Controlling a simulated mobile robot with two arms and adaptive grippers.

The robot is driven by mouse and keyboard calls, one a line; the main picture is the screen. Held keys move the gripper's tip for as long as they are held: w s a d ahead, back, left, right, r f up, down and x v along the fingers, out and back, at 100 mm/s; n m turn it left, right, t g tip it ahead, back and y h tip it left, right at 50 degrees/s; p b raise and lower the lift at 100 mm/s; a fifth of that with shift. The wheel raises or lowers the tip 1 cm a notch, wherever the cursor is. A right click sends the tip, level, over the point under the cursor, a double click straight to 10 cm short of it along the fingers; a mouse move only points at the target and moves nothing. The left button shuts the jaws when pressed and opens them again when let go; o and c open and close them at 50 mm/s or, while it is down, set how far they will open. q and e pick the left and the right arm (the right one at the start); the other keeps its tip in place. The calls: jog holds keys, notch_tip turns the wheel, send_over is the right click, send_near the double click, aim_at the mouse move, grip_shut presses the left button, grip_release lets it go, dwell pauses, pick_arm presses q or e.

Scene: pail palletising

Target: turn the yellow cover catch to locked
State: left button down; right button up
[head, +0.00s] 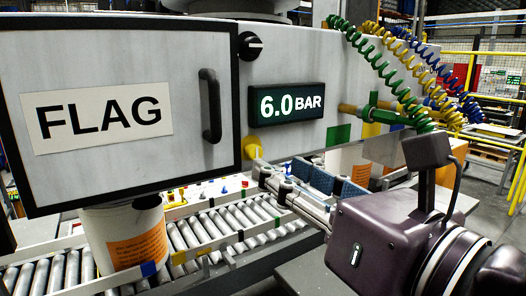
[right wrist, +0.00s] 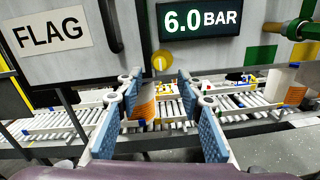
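The yellow cover catch (head: 253,147) is a small knob at the lower edge of the grey cabinet, just right of the door marked FLAG (head: 93,110). In the right wrist view the catch (right wrist: 161,60) is ahead of my right gripper, roughly between the fingertips in the picture. My right gripper (head: 293,168) is below and right of the catch in the head view, apart from it. Its blue-padded fingers (right wrist: 158,88) are spread wide with nothing between them. I cannot tell from its shape whether the catch is locked. My left gripper is not in view.
A roller conveyor (head: 215,232) runs below the cabinet, with a white pail (head: 128,236) with an orange label at left. The door has a black handle (head: 210,106); a 6.0 BAR display (head: 287,104) is beside it. Coiled hoses (head: 385,70) hang at right.

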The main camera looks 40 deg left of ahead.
aim_at(257, 154)
jog(key=p+x, duration=0.1)
jog(key=x, duration=0.5)
jog(key=shift+w+a+p, duration=0.15)
jog(key=shift+a+p, duration=0.15)
jog(key=shift+p, duration=0.05)
grip_shut()
